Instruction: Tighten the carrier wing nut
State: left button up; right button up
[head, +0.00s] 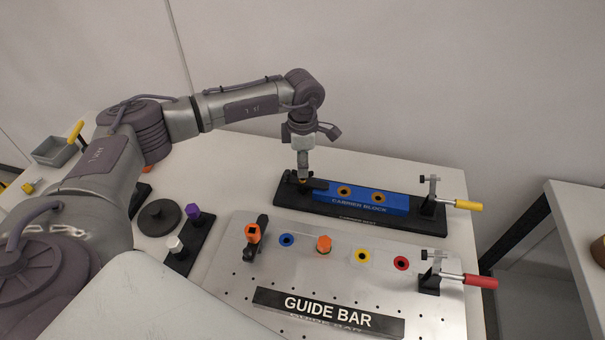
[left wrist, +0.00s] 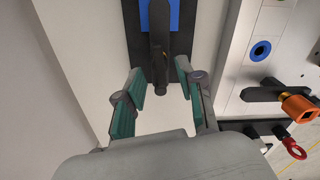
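The blue carrier block (head: 330,205) lies on a black bed (head: 290,200) at the back of the table. A dark clamp strap (left wrist: 158,35) reaches over the block's left end; it also shows in the head view (head: 318,184). A small brass-coloured part (left wrist: 160,62), perhaps the carrier wing nut, shows on the strap; its wings are not clear. My left gripper (head: 303,178) points down over that end of the bed. In the left wrist view its green-padded fingers (left wrist: 160,82) are spread on both sides of the strap, with nothing gripped. My right gripper is out of view.
A toggle clamp with yellow handle (head: 468,205) stands at the bed's right end.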

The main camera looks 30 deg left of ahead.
pick_arm(q)
jog(key=shift+f, duration=0.1)
jog(key=shift+f+b, duration=1.05)
jog(key=shift+f, duration=0.15)
grip_shut()
